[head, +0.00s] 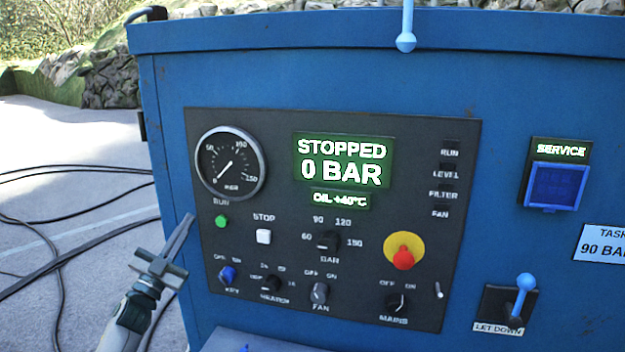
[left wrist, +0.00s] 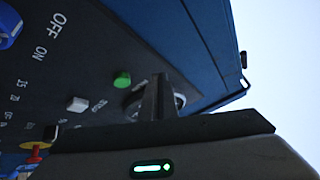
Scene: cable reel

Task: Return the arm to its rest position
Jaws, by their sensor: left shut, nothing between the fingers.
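My left gripper (head: 187,222) is shut and empty. In the head view it points up and to the right, just in front of the left edge of the dark control panel (head: 420,220). The green run button (head: 222,221) is just right of its fingertips, and the blue key switch (head: 227,274) is below and to the right. In the left wrist view the shut fingers (left wrist: 158,98) stand in front of the panel and partly cover the gauge (left wrist: 180,101). I cannot tell whether they touch the panel. My right gripper is not in view.
The panel sits on a blue cabinet (head: 330,75). Its display (head: 342,162) reads STOPPED, 0 BAR. A red stop knob (head: 403,258) and a let-down lever (head: 525,283) stick out. Black cables (head: 60,255) lie on the ground at the left. Open ground lies left of the cabinet.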

